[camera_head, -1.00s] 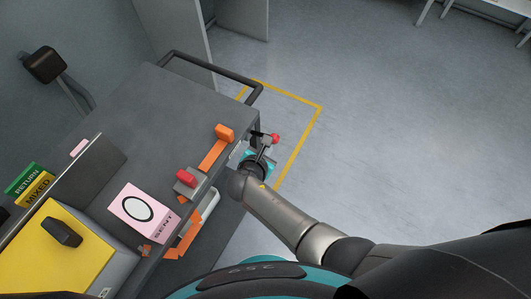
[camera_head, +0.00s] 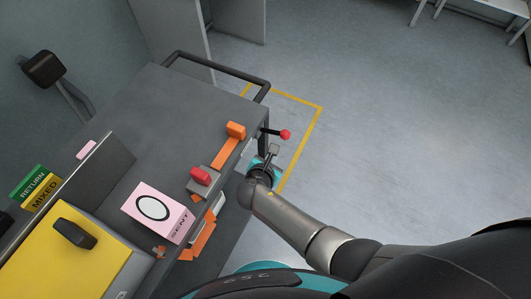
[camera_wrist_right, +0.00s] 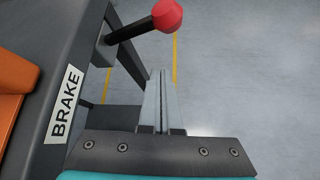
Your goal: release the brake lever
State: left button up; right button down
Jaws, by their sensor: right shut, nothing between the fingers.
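The brake lever is a short black rod with a red knob (camera_head: 285,134) at the cart's right side, near the handle end. In the right wrist view its red knob (camera_wrist_right: 167,15) is at the top, with the rod running down-left to the cart's side. A white BRAKE label (camera_wrist_right: 65,104) is on the cart's side panel. My right gripper (camera_head: 273,150) is just below the lever in the head view. In the wrist view its fingers (camera_wrist_right: 163,75) are shut and empty, and appear apart from the lever. My left gripper is not in view.
The grey cart top (camera_head: 165,120) carries an orange latch-like part (camera_head: 235,131), a red block (camera_head: 201,176), a pink SENT card (camera_head: 156,209) and a yellow box (camera_head: 65,250). A black handle (camera_head: 215,65) spans the far end. The floor to the right is clear.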

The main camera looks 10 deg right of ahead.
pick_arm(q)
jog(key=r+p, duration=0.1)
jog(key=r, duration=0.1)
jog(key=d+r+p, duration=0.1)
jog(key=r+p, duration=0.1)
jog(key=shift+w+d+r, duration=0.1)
pick_arm(e)
jog(key=v, duration=0.9)
jog(key=shift+r, duration=0.35)
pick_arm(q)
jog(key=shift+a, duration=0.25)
pick_arm(e)
jog(key=shift+w+d, duration=0.1)
jog(key=shift+f, duration=0.1)
